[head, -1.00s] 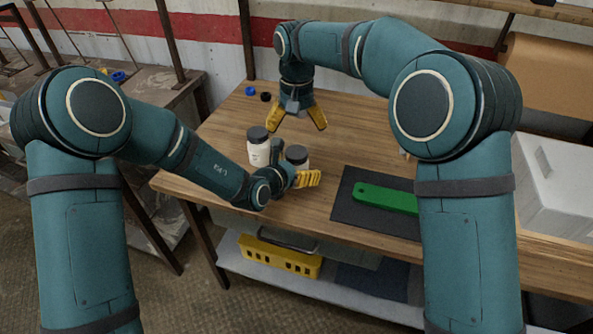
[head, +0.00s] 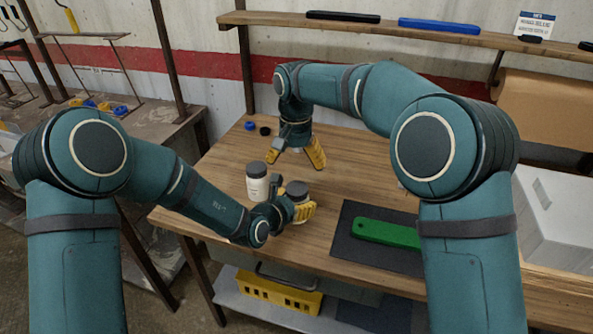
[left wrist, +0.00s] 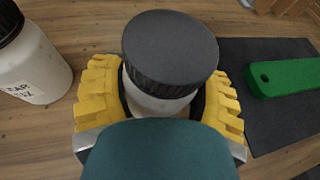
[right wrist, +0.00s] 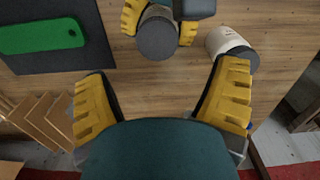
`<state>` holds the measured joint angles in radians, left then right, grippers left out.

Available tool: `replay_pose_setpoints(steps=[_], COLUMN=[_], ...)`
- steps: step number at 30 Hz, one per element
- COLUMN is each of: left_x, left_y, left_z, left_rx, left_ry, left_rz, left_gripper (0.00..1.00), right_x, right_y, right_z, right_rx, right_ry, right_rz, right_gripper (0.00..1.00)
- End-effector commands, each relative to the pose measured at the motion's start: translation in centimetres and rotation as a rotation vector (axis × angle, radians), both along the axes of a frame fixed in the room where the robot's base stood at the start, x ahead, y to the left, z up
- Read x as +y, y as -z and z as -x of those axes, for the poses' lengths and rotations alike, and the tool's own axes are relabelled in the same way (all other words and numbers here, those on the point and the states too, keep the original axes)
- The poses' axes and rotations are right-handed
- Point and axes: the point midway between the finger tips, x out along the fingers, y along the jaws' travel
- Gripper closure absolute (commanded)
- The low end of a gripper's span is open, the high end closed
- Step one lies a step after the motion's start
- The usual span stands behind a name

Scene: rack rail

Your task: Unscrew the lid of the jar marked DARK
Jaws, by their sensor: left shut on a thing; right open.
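My left gripper (left wrist: 160,95) is shut around the body of a white jar with a dark ribbed lid (left wrist: 170,48). This jar stands on the table, and its label is hidden. A second white jar with a dark lid (head: 257,184) stands apart, to its left in the head view. Its label in the left wrist view (left wrist: 32,75) is partly cut off and seems to read something like "AP" and "EX". My right gripper (right wrist: 163,95) is open and empty, pointing down at the table behind the jars. The held jar's lid (right wrist: 158,38) lies beyond its fingertips in the right wrist view.
A green bar (head: 385,233) lies on a dark mat (head: 352,250) to the right of the jars. Small blue (head: 250,126) and black (head: 265,131) caps lie at the far left of the table. A shelf (head: 390,30) runs along the wall. The tabletop behind the jars is mostly clear.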

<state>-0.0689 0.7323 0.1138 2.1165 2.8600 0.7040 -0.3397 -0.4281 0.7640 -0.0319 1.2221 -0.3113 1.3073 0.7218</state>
Motion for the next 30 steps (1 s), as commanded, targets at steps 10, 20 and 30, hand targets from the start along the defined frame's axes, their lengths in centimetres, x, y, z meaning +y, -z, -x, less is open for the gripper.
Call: replay_pose_setpoints(steps=[10, 20, 30], left_x=[0.0, 0.0, 0.0], left_y=[0.0, 0.0, 0.0], left_z=[0.0, 0.0, 0.0], left_rx=[0.001, 0.0, 0.0], left_ry=[0.001, 0.001, 0.001], left_rz=[0.0, 0.0, 0.0], left_gripper=[1.0, 1.0, 1.0], right_x=[-0.2, -0.3, -0.3], right_y=[0.0, 0.0, 3.5], right_z=[0.3, 0.4, 0.4], right_rx=[-0.008, -0.015, -0.013], right_ry=[0.571, 0.866, 0.887], right_rz=[-0.005, -0.011, -0.008], right_gripper=[0.13, 0.13, 0.13])
